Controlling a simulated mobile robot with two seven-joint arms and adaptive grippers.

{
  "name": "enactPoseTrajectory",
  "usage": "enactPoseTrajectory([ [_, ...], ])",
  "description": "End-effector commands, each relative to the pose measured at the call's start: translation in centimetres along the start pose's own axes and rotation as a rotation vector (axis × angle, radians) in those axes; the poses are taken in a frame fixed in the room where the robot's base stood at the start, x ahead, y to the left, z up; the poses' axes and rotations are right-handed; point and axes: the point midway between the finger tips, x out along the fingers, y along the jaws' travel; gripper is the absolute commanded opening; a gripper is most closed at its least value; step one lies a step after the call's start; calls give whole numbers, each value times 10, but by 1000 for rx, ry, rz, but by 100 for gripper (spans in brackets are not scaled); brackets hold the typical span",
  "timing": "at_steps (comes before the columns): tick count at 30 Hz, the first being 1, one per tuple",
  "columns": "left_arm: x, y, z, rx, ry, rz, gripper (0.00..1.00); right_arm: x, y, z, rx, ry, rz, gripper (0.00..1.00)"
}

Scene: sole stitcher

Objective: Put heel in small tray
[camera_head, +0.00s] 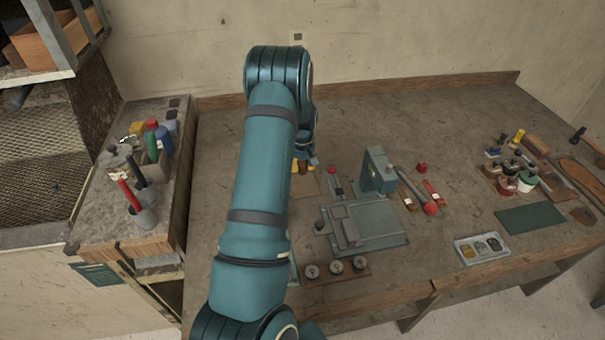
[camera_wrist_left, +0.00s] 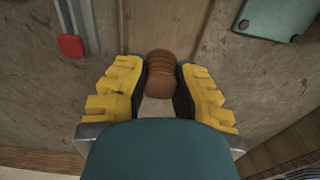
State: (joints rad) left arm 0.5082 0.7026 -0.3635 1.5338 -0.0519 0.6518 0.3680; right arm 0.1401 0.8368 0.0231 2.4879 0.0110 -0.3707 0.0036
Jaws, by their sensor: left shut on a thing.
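The heel (camera_wrist_left: 160,74) is a brown, rounded, layered block in the left wrist view. My left gripper (camera_head: 305,166) is shut on it, with a yellow-padded finger on each side. In the head view the gripper is small and partly hidden behind my teal arm, above the bench. A small pale tray (camera_head: 458,245) with several dark and light pieces lies near the bench's front edge at the right. It is well to the right of the gripper. My right gripper is not in view.
A green-grey machine (camera_head: 378,170) on a flat base stands mid-bench. A board with round knobs (camera_head: 337,268) lies at the front. A dark green mat (camera_head: 530,219) and several jars (camera_head: 508,185) are at the right. Bare bench lies between the machine and the tray.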

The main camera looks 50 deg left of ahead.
Motion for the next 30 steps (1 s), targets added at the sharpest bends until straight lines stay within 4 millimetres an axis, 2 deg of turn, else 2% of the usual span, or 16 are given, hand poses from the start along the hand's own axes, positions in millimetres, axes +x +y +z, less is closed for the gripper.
enactPoseTrajectory([
  [7,32,0,2,0,-3,0,0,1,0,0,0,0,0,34],
  [19,38,0,2,0,0,1,0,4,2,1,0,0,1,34],
  [20,38,0,2,0,0,0,32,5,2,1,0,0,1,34],
  [21,37,0,2,0,0,0,46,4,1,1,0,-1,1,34],
  [30,36,0,2,0,0,0,47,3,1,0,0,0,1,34],
])
